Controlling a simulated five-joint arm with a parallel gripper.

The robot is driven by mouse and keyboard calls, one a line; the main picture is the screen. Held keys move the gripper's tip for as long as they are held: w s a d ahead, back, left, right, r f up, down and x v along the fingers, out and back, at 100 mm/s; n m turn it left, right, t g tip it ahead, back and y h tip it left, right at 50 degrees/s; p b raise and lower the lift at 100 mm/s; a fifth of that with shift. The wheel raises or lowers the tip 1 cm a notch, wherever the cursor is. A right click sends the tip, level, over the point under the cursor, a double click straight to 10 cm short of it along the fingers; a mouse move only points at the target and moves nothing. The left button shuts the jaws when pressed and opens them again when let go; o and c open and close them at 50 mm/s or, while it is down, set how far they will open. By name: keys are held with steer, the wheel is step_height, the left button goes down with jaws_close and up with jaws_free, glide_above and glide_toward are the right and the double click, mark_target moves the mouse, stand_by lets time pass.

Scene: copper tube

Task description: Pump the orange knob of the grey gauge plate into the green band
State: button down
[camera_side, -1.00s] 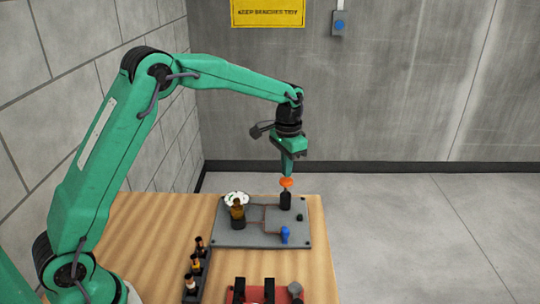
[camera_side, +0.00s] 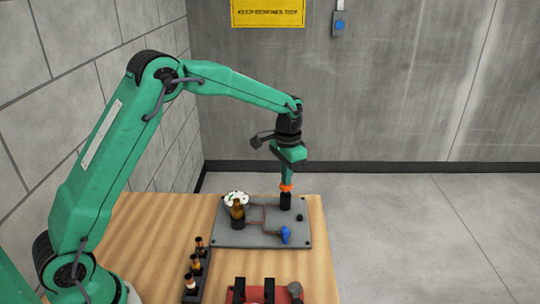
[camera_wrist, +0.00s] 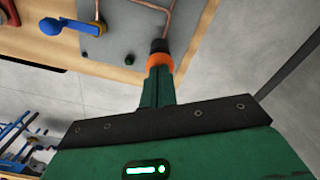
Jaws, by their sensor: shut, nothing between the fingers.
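The orange knob (camera_side: 286,188) tops a black pump body (camera_side: 286,202) at the back right of the grey gauge plate (camera_side: 265,241). My gripper (camera_side: 286,181) is shut and empty, pointing down, with its fingertips on the knob's top. The knob sits low, close against the black body. In the wrist view the closed green fingers (camera_wrist: 159,72) meet the orange knob (camera_wrist: 159,60). A round white gauge (camera_side: 236,200) stands at the plate's back left, partly behind a brown part; its needle and green band are too small to read.
A dark rack with several small bottles (camera_side: 196,268) and a red fixture (camera_side: 262,294) are in front.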

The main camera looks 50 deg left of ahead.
steer(key=shift+f, duration=0.35)
steer(key=shift+r, duration=3.55)
steer(key=shift+s, duration=0.1)
steer(key=s+r+n+t, duration=0.1)
steer(key=s+r+t, duration=0.2)
steer(key=s+r, duration=1)
steer(key=s+f+n+t, duration=0.1)
steer(key=s+f, duration=0.1)
steer(key=s, duration=0.7)
steer(key=s+f+n+t, duration=0.1)
steer(key=s+f, duration=0.1)
steer(key=s, duration=0.7)
steer(key=shift+a+f+t, duration=0.3)
steer(key=shift+a+f, duration=0.05)
